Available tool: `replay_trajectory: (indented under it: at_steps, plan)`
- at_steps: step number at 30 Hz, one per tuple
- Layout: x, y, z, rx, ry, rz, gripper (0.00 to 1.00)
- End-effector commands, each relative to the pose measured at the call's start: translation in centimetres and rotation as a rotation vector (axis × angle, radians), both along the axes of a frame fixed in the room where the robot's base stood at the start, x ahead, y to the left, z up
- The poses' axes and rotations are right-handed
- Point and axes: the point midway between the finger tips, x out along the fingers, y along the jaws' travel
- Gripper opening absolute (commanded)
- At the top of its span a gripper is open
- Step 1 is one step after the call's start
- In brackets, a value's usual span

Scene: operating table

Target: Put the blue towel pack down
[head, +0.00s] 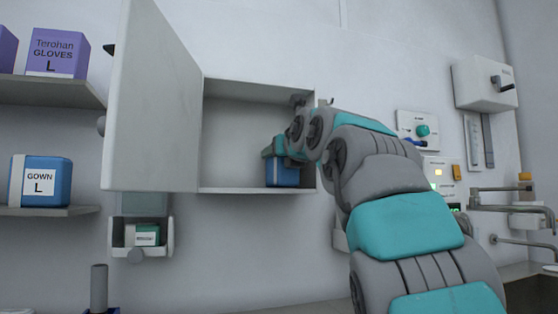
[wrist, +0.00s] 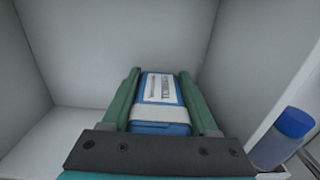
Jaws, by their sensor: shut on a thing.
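The blue towel pack (head: 283,174) is inside the open wall cabinet (head: 240,191), near its right side. In the wrist view the pack (wrist: 150,128) has a white label on top and a pale band. My gripper (wrist: 161,75) is shut on it, with one green finger along each side. In the head view my gripper (head: 274,147) reaches into the cabinet from the right, partly hidden by my arm. The pack looks to be at or just above the cabinet floor; I cannot tell whether it touches.
The cabinet door (head: 155,100) stands open on the left. A blue-capped bottle (wrist: 290,130) is at the right in the wrist view, beyond the cabinet's side wall. Shelves at the left hold a gown pack (head: 41,181) and glove boxes (head: 58,53). The cabinet's left part is empty.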

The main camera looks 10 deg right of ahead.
Motion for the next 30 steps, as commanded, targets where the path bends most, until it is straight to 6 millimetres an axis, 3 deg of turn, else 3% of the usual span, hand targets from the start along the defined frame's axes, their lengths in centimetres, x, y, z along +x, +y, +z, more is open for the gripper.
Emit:
replay_trajectory:
  at_steps: [15,16,23,30]
  plan:
    - [-0.14,0.00,-0.60,-0.002,-0.004,-0.001,0.00]
    - [-0.12,0.04,-0.51,-0.002,-0.004,0.000,0.63]
    - [-0.11,0.03,-0.50,-0.002,-0.002,0.000,0.89]
    - [-0.10,0.03,-0.49,-0.002,-0.002,0.000,0.90]
